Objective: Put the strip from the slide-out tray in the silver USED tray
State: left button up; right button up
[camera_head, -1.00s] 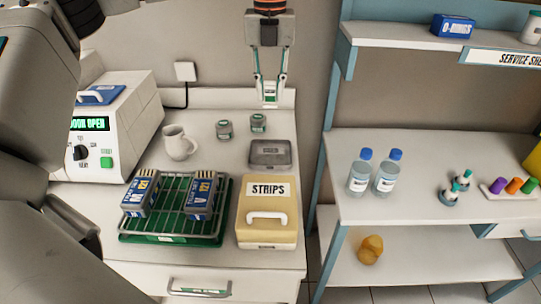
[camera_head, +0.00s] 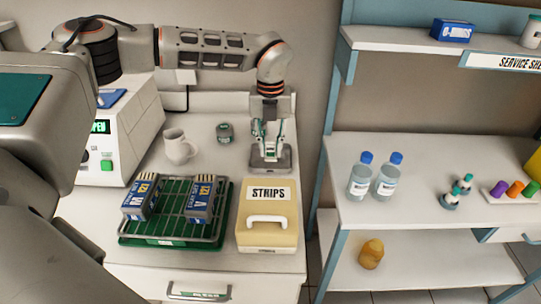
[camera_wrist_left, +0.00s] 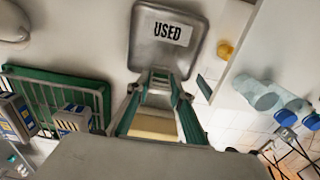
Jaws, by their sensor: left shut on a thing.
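The silver USED tray (camera_head: 285,163) lies on the counter behind the cream STRIPS box. Its label reads clearly in the left wrist view (camera_wrist_left: 191,55). My left gripper (camera_head: 270,152) reaches down from above and its fingertips are over this tray. It is shut on a small strip, mostly hidden between the fingertips; in the left wrist view the fingertips (camera_wrist_left: 158,76) overlap the near part of the tray. Whether the strip touches the tray I cannot tell. My right gripper is not in view. I cannot clearly pick out the slide-out tray.
The STRIPS box (camera_head: 267,221) stands just in front of the tray. A green rack (camera_head: 127,241) with two blue boxes is left of it. The white machine (camera_head: 120,135) is at left, a shelf unit (camera_head: 430,206) at right.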

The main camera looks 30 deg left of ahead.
aim_at(271, 157)
pick_arm(q)
jog(key=shift+f, duration=1.7)
jog(key=shift+f, duration=0.15)
jog(key=o, duration=0.7)
notch_tip(271, 157, up, 12)
jog(key=shift+r, duration=0.15)
